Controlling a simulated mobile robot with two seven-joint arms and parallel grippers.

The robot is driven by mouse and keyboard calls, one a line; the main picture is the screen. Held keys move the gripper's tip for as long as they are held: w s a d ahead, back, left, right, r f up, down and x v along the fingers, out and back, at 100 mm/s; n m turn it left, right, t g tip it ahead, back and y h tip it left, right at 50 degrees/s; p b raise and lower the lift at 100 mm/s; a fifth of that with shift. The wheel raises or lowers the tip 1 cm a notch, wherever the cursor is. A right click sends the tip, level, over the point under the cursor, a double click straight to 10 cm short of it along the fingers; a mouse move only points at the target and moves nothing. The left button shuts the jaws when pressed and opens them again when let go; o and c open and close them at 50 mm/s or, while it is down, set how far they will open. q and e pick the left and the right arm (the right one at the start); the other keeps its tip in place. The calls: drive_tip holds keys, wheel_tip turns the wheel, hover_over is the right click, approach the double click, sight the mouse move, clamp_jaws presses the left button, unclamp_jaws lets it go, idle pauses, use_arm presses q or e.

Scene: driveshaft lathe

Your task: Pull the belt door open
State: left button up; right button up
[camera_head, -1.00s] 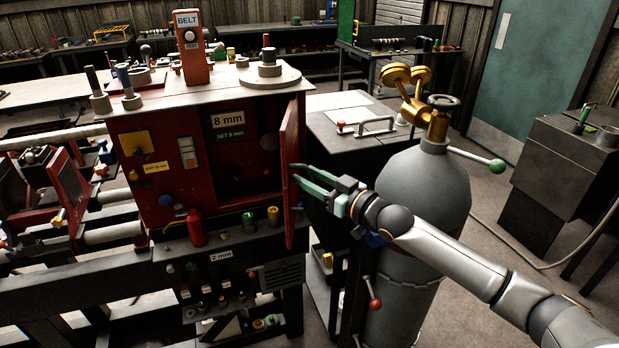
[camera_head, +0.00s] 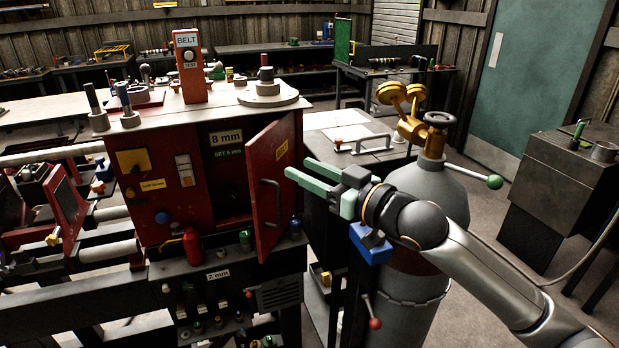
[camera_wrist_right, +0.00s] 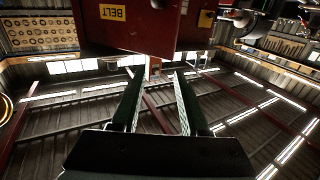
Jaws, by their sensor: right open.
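The red belt door (camera_head: 285,150) stands partly open on the front of the red lathe housing (camera_head: 150,185). A dark opening shows to the left of the door. My right gripper (camera_head: 297,168) is open and empty, its green fingers pointing left near the right side of the door. It is apart from the handle. In the right wrist view its two fingers (camera_wrist_right: 157,75) are spread, with red surfaces beyond them. My left gripper is not in view.
A red bottle (camera_head: 193,247) and several small containers stand on a ledge below the housing. A grey gas cylinder (camera_head: 432,190) with a brass valve stands close to my right arm. A dark cabinet (camera_head: 350,160) is behind the gripper.

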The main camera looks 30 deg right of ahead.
drive_tip(key=s, duration=0.1)
drive_tip(key=s+a+r, duration=0.1)
drive_tip(key=s, duration=0.1)
drive_tip(key=s+a+r, duration=0.1)
drive_tip(key=s, duration=0.1)
drive_tip(key=shift+a, duration=0.1)
